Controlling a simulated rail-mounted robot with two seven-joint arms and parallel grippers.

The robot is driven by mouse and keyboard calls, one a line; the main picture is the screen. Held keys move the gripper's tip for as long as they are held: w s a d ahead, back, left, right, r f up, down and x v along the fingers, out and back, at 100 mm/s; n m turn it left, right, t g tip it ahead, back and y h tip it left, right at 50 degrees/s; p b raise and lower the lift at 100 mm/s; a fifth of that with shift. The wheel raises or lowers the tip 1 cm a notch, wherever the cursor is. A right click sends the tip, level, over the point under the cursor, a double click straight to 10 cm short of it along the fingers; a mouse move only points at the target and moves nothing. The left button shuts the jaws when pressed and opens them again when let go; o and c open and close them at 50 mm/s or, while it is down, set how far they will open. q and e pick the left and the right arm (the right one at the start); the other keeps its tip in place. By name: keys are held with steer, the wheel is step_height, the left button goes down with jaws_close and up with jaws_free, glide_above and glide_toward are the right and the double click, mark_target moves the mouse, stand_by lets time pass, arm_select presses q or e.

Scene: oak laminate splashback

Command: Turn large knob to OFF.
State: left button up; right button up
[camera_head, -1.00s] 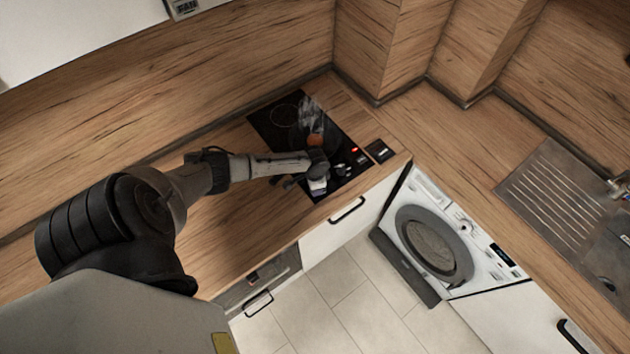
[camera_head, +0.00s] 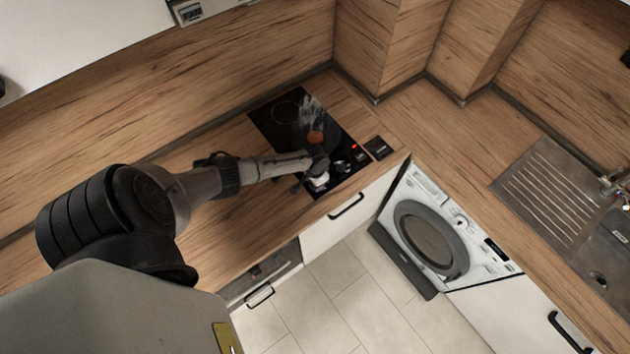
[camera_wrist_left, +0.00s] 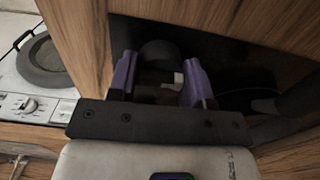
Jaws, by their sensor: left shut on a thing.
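The black hob (camera_head: 268,122) is set in the wooden worktop. A dark round knob (camera_wrist_left: 160,52) with a pale mark below it shows in the left wrist view, between the purple fingers of my left gripper (camera_wrist_left: 160,72). The gripper is shut on this knob. In the head view my left gripper (camera_head: 317,180) is at the hob's front part, and my wrist partly hides the knob there. The mark is too small to read. A second knob (camera_head: 342,166) stands just to the right. My right gripper is not in view.
An orange-brown round spot (camera_head: 315,138) and pale steam-like haze (camera_head: 310,108) show on the hob. A red light (camera_head: 354,147) glows near its right edge. A dark square panel (camera_head: 379,148) lies beside it. A washing machine (camera_head: 432,240) and sink (camera_head: 560,195) are to the right.

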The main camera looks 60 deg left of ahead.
arm_select(q)
steer(key=o, duration=0.9)
step_height(320, 180, up, 14)
steer(key=shift+f, duration=0.1)
stand_by(0.3)
steer(key=shift+p, duration=0.3)
stand_by(0.4)
